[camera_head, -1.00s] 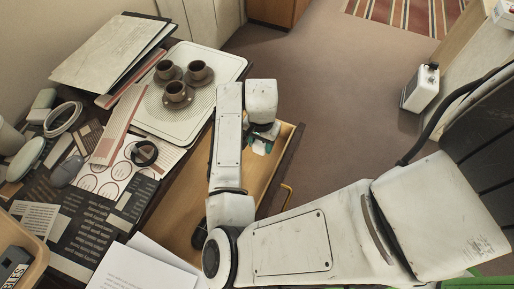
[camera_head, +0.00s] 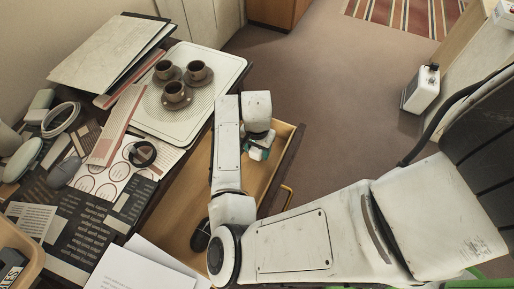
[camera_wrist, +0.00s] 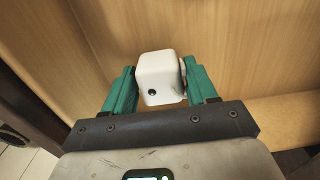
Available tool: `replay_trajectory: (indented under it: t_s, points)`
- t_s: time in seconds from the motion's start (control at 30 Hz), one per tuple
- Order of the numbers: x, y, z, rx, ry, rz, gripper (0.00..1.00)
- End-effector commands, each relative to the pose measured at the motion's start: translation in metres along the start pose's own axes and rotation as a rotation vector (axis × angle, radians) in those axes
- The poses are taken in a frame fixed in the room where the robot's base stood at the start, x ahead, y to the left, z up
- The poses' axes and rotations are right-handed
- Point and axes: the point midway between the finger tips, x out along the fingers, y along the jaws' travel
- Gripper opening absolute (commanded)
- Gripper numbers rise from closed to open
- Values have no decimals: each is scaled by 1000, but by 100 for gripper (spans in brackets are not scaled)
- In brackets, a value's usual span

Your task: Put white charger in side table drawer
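The white charger (camera_wrist: 160,78) is a small rounded white block with a dark round hole, seen in the wrist view between the two green fingers of my gripper (camera_wrist: 160,85). The fingers appear to close on its two sides. In the head view my gripper (camera_head: 260,149) points down inside the open wooden side table drawer (camera_head: 188,203), near its far end. The charger shows there only as a small pale patch, largely hidden by my wrist. Whether it touches the drawer floor is hard to tell.
A dark computer mouse (camera_head: 201,236) lies in the near part of the drawer, partly behind my arm. The table beside it holds a tray (camera_head: 225,62) with three cups, papers and several small items.

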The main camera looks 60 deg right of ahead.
Motion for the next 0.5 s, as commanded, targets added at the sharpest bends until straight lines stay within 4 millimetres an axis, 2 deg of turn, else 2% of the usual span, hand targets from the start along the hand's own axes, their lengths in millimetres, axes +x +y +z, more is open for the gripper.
replay_trajectory:
  t_s: [0.03,0.17,0.5]
  points:
    - [0,0,0,0,0,0,62]
    - [0,0,0,0,0,0,74]
    - [-7,0,0,0,1,-1,74]
